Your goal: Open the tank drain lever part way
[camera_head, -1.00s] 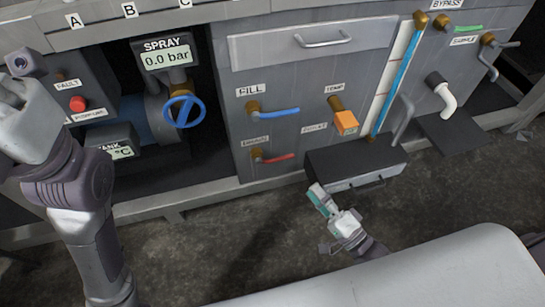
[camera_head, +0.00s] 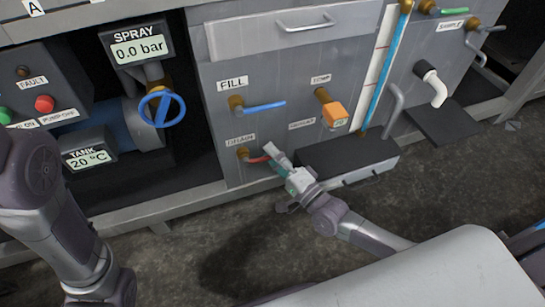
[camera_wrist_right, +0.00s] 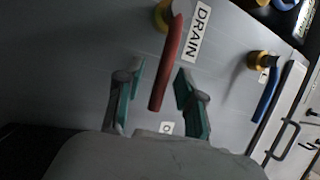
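The tank drain lever (camera_head: 257,159) is red, on a brass valve under the DRAIN label, low on the grey panel. In the right wrist view the red drain lever (camera_wrist_right: 167,68) points down between the fingers. My right gripper (camera_head: 274,159) is at the lever's free end in the head view. In the right wrist view my right gripper (camera_wrist_right: 158,100) is open, with a teal-padded finger on each side of the lever and gaps visible. My left arm stands at the left of the head view; its gripper is out of the picture.
The blue FILL lever (camera_head: 264,107) is above the drain lever. An orange TEMP knob (camera_head: 333,112) is to the right. A dark box (camera_head: 350,152) with a handle juts out right of my gripper. A blue handwheel (camera_head: 162,109) is at left.

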